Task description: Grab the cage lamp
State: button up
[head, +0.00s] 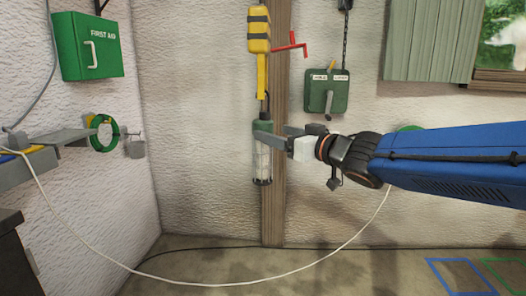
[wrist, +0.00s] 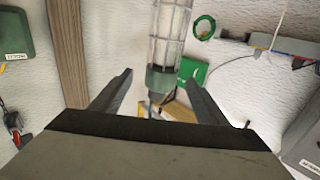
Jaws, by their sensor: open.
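The cage lamp (head: 263,158) hangs upright against the wall beside a wooden post, below a yellow holder. It has a green collar at its top and a wire cage over a pale tube. My gripper (head: 272,132) is at the height of the green collar, reaching in from the right; in this view a finger overlaps the collar. In the wrist view the lamp (wrist: 168,45) shows between and beyond the two spread fingers, its green collar near the fingertips. My gripper (wrist: 158,88) is open and holds nothing. Whether a finger touches the lamp cannot be told.
The wooden post (head: 274,215) stands right behind the lamp. A red handle (head: 291,47) and a green box (head: 326,93) are on the wall to the right. A first aid box (head: 90,46) and shelf (head: 45,165) are left. A white cable (head: 215,284) droops across the front.

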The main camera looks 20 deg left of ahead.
aim_at(254, 126)
jog(key=x, duration=0.9)
jog(key=shift+w+a+r, duration=0.1)
jog(key=shift+a, duration=0.3)
grip_shut()
